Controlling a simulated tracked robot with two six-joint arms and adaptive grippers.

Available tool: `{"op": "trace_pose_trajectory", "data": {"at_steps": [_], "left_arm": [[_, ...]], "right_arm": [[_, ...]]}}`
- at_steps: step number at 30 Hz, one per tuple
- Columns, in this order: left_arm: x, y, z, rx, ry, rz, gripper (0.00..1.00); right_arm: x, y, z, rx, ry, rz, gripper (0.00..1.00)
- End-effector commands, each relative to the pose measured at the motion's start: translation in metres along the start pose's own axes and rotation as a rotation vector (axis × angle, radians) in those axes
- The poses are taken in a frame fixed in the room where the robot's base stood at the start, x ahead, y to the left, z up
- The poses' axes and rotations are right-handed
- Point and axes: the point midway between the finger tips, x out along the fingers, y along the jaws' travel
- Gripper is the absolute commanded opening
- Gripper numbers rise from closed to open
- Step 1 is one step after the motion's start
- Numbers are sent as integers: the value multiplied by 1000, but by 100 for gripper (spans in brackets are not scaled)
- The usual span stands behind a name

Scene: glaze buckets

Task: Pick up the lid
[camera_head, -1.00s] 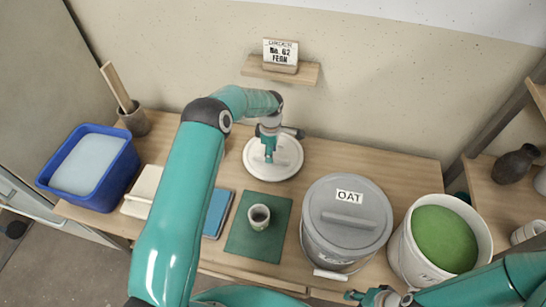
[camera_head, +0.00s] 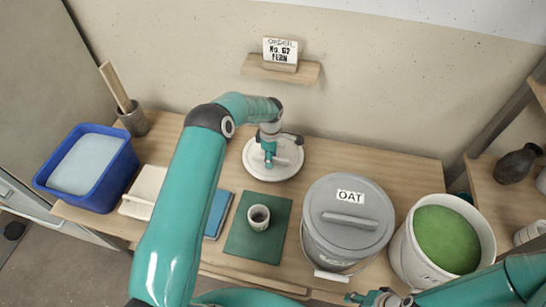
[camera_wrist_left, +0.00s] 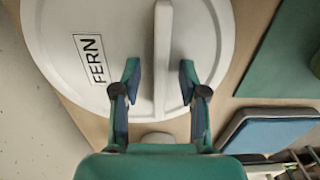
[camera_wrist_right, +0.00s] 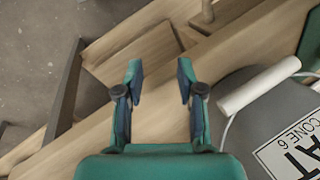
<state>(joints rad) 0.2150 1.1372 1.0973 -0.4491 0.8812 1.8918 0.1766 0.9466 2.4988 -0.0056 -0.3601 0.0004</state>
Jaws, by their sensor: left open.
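A round white lid (camera_head: 289,167) lies flat on the wooden table near the wall. In the left wrist view the lid (camera_wrist_left: 60,28) bears a FERN label and a raised bar handle (camera_wrist_left: 163,50) across it. My left gripper (camera_head: 268,162) is over the lid from above. In the left wrist view my left gripper (camera_wrist_left: 160,78) is open, one finger on each side of the handle, with gaps visible. My right gripper (camera_wrist_right: 160,78) is open and empty beside the OAT bucket. In the head view it shows only partly, low at the right.
A grey OAT bucket (camera_head: 346,232) with its own lid and an open white bucket (camera_head: 402,257) of green glaze stand right. A cup (camera_head: 258,217) stands on a green mat (camera_head: 245,245). A blue tub (camera_head: 119,172) is left. A FERN order card (camera_head: 281,51) sits on a wall shelf.

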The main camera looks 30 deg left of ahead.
Motion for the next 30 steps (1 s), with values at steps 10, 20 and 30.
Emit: {"op": "trace_pose_trajectory", "data": {"at_steps": [10,20,30], "left_arm": [[2,0,0,0,0,0,43],[2,0,-1,-1,0,0,43],[3,0,-1,-2,0,0,0]], "right_arm": [[6,2,0,0,0,0,38],[6,2,0,0,0,0,38],[7,2,0,0,0,0,38]]}}
